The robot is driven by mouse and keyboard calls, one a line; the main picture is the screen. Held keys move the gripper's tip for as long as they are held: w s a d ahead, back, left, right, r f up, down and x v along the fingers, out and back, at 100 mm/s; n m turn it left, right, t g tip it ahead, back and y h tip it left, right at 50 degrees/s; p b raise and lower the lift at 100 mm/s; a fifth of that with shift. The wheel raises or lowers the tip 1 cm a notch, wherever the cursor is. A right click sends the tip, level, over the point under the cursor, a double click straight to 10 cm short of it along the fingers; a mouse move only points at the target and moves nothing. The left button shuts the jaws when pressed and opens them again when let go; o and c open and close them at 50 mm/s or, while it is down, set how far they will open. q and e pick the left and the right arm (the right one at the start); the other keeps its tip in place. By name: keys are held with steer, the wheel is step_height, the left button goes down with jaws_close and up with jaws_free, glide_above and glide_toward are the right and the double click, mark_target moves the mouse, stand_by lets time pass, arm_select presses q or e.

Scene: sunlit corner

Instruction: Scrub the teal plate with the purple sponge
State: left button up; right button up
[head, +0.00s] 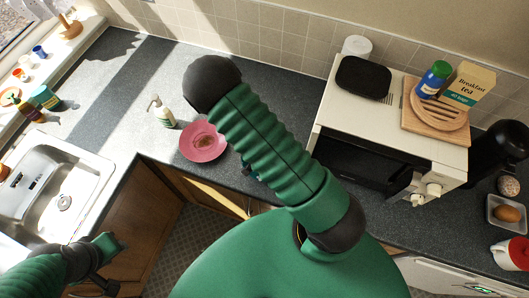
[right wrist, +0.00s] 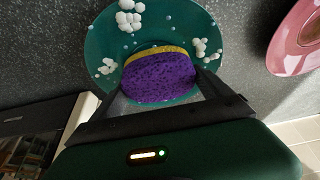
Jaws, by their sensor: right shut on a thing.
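The teal plate (right wrist: 101,43) lies on the grey counter in the right wrist view, with clumps of white suds on it. The purple sponge (right wrist: 158,80), with a yellow layer along its far side, is over the near part of the plate. My right gripper (right wrist: 160,75) is shut on the sponge, one finger at each end. I cannot tell how firmly the sponge touches the plate. In the head view my right arm hides the teal plate and sponge. My left gripper (head: 108,268) is low at the left, near the sink cabinet, with its jaws unclear.
A pink plate (head: 203,142) with a brownish mark lies left of my right arm; a soap bottle (head: 160,112) stands beside it. A microwave (head: 365,130) stands right, with a board (head: 436,118) on top. The sink (head: 48,185) is at left. The back-left counter is clear.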

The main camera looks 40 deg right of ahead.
steer(key=shift+d+f, duration=0.1)
steer(key=shift+d, duration=0.55)
steer(key=shift+s+a+f, duration=0.2)
steer(key=shift+s+a, duration=0.1)
steer(key=shift+s, duration=0.1)
steer(key=shift+s+a, duration=0.25)
steer(key=shift+a, duration=0.15)
steer(key=shift+w+d+r, duration=0.15)
steer(key=shift+w+d, duration=0.05)
steer(key=shift+w, duration=1.05)
arm_select(q)
steer(key=shift+w+d+f, duration=0.1)
steer(key=shift+d+f, duration=0.05)
arm_select(e)
steer(key=shift+w+d, duration=0.1)
steer(key=shift+d, duration=0.05)
arm_select(q)
steer(key=shift+d, duration=0.1)
arm_select(e)
steer(key=shift+d, duration=0.1)
